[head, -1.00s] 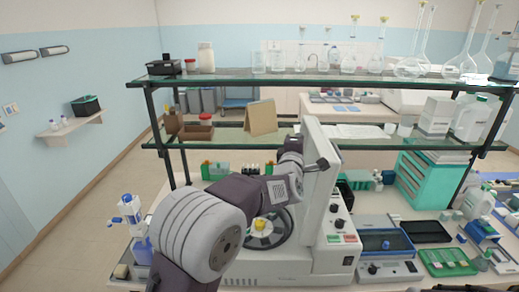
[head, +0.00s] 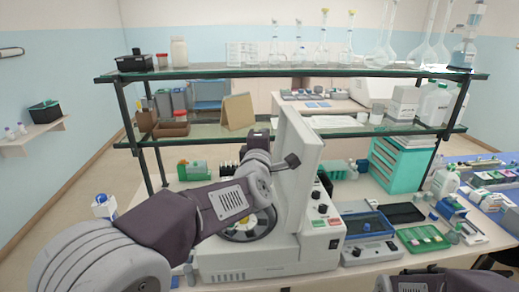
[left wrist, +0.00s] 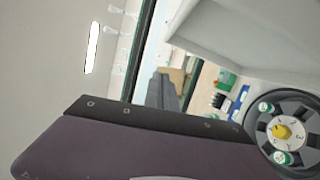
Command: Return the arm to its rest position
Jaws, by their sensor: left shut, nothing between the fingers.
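My left arm comes in from the lower left in the head view and reaches to the open lid of the white centrifuge-like machine (head: 265,262). In the left wrist view my left gripper (left wrist: 165,92) shows as narrow grey fingers, shut and empty, beyond my dark wrist housing. The machine's round rotor (left wrist: 284,132) with a yellow knob is at the right of that view, apart from the fingers. My right gripper is not in view; only dark parts of my right arm show at the bottom right.
A two-level glass shelf (head: 300,72) with flasks and bottles spans the bench behind the machine. A blue-lidded device (head: 368,224), a green tray (head: 423,239) and a teal drawer cabinet (head: 398,167) stand to the right. The lid stands close beside my left arm.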

